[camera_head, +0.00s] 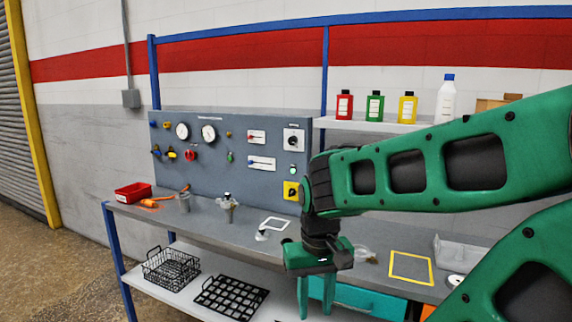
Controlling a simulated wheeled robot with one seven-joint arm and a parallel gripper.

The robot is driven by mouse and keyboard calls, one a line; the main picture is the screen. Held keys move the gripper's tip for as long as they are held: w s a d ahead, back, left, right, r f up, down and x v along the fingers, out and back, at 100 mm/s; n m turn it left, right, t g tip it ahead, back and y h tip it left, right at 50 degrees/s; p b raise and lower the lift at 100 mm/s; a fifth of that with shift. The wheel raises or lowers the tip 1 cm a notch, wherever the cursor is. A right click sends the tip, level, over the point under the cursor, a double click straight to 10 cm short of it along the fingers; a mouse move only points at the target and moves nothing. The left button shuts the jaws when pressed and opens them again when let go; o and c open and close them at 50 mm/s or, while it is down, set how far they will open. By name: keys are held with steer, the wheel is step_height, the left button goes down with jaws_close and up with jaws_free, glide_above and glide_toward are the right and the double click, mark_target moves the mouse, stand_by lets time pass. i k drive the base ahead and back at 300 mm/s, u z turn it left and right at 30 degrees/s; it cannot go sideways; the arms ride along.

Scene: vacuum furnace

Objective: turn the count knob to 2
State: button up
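The grey control panel (225,125) stands upright at the back of the bench. On its right part is a white plate with a dark round knob (293,142). Below it is a green button (292,170), and lower a yellow plate with a dark knob (291,191). The labels are too small to read, so I cannot tell for certain which is the count knob or where it points. My gripper (315,298) points down in front of the bench, below and nearer than these knobs. Its two green fingers are apart with nothing seen between them, touching no knob.
The bench top (160,212) holds a red bin (133,193), an orange-handled tool and metal cups at left. Black baskets (171,268) lie on the lower shelf. Bottles (376,106) stand on the upper right shelf. My green arm covers much of the right side.

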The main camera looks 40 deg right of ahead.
mark_target(292, 141)
steer(key=u, duration=1.55)
steer(key=k, duration=1.25)
steer(key=z, duration=1.05)
steer(key=i, duration=1)
steer(key=u, duration=0.05)
